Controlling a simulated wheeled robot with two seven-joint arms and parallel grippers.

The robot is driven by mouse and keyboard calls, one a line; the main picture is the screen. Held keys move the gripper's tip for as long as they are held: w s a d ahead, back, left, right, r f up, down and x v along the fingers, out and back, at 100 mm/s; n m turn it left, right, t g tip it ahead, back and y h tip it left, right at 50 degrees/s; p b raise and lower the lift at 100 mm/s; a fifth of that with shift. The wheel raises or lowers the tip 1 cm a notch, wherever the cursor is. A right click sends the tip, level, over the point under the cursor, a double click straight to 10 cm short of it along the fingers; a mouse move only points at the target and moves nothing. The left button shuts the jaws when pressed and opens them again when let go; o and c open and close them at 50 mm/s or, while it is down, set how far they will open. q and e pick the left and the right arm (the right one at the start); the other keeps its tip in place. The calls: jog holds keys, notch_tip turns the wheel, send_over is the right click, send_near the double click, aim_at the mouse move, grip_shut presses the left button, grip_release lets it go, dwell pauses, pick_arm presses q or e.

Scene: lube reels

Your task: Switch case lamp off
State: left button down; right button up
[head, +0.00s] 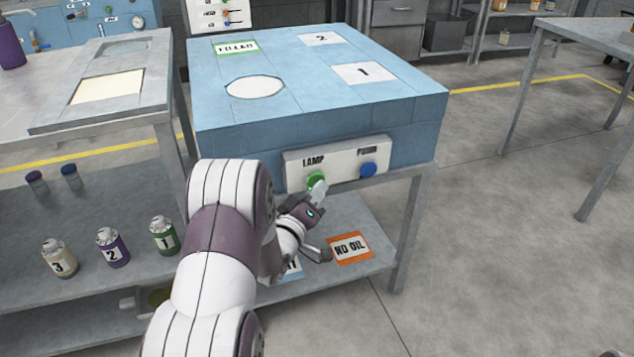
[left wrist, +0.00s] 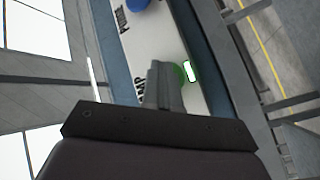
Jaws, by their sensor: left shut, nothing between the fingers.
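The case lamp's green button (head: 315,180) is under the word LAMP on the white switch panel (head: 338,162), at the front of the blue case (head: 300,110). My left gripper (head: 317,191) is shut and empty, its tips right at the green button and partly covering it. In the left wrist view, the shut fingers (left wrist: 160,85) overlap the left side of the green button (left wrist: 180,72). A bright white bar with a green edge shows beside it. I cannot tell whether the fingers touch the button. My right gripper is not in view.
A blue button (head: 368,170) is on the same panel, to the right. Below, the shelf holds an orange NO OIL card (head: 350,248). Several bottles, such as the green-labelled one (head: 163,235), stand on the left shelf. Floor is free to the right.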

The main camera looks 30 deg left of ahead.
pick_arm(q)
jog(key=shift+a, duration=0.1)
dwell(0.4)
jog(key=s+d+p, duration=0.1)
jog(key=s+d, duration=0.3)
jog(key=d, duration=0.1)
jog(key=shift+s+d+p, duration=0.2)
jog(key=shift+s+p, duration=0.05)
jog(key=shift+p, duration=0.05)
dwell(0.4)
